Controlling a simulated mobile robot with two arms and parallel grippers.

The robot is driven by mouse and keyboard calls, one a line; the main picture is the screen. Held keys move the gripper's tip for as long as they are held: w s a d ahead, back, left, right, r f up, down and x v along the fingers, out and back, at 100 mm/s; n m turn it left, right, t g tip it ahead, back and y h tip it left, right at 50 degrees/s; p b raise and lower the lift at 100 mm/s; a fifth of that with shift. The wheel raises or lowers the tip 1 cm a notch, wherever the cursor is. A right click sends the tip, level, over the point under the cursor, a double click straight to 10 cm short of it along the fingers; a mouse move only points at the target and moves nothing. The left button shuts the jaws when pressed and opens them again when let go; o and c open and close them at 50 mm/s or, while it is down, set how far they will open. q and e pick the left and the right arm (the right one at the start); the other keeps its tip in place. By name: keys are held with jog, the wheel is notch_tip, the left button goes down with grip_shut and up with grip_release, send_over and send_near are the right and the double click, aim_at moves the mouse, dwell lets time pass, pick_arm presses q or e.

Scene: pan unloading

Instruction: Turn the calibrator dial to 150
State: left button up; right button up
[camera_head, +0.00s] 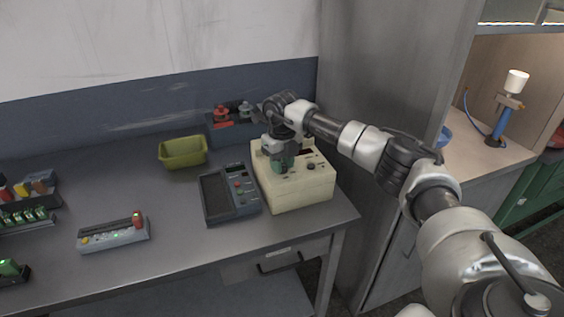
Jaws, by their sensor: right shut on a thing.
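The calibrator (305,192) is a cream box with small dark knobs and sockets on its sloping top face, standing near the right end of the grey workbench. My right gripper (283,166) reaches down onto the back-left part of that face, shut on the dial. The gripper covers the dial, so its pointer and the number it is set to cannot be read. My left gripper is not in view.
A yellow-green bin (183,152) and a blue bin with red and grey items (226,129) stand behind. A grey device (113,234) lies further left. A metal cabinet (385,75) borders the right.

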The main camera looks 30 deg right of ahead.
dwell(0.5)
jog(key=o, duration=0.9)
jog(key=shift+r, duration=0.1)
notch_tip(320, 180, up, 11)
jog(key=shift+f+b, duration=0.15)
jog(key=shift+b, duration=0.95)
